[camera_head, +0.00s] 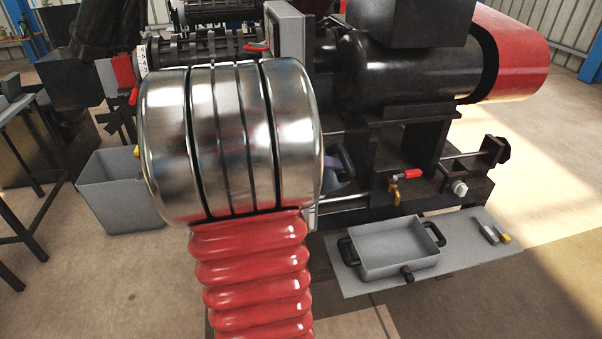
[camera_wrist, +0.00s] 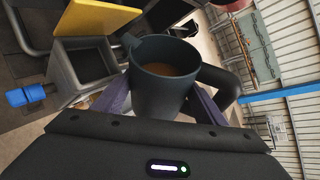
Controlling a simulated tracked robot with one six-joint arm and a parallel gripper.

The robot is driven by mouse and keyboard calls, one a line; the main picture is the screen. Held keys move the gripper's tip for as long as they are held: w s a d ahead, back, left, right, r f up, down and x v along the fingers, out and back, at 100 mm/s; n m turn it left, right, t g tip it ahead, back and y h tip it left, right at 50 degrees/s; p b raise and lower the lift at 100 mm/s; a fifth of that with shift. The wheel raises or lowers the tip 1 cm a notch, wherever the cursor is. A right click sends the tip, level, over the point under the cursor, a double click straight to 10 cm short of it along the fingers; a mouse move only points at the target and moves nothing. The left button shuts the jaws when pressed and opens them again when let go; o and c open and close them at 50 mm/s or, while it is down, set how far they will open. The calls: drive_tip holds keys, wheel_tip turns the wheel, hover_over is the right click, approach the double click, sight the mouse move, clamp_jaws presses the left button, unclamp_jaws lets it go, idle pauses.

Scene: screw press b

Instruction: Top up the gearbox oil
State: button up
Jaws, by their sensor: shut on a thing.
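My gripper (camera_wrist: 163,100) has its purple fingers on both sides of a dark jug (camera_wrist: 165,93) in the wrist view. The jug has a spout at its upper left and a handle at its right, and brown liquid (camera_wrist: 168,70) shows inside it. In the head view my arm hides most of the gripper and jug. Only a small purple part of my gripper (camera_head: 334,182) shows, beside a dark curved edge. The press with its black cylindrical housing (camera_head: 400,65) stands behind my arm. I cannot tell which part is the gearbox or where its filler is.
A brass tap with a red lever (camera_head: 396,183) sits low on the press. A grey tray (camera_head: 394,248) rests on a floor plate. A grey bin (camera_head: 118,190) stands left of my arm. The wrist view shows a yellow panel (camera_wrist: 95,22) and a blue part (camera_wrist: 25,95).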

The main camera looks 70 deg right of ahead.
drive_tip(key=shift+w+d+n+p, duration=0.1)
drive_tip(key=shift+n+p, duration=0.2)
idle(0.8)
drive_tip(key=shift+w+r+n+g+y+p, duration=0.1)
drive_tip(key=shift+r+n+g+y+p, duration=0.2)
drive_tip(key=shift+r+n+g+p, duration=0.4)
idle(2.1)
drive_tip(key=shift+w+d+f+p, duration=0.1)
drive_tip(key=shift+f+p, duration=0.2)
drive_tip(key=shift+p, duration=0.65)
idle(2.0)
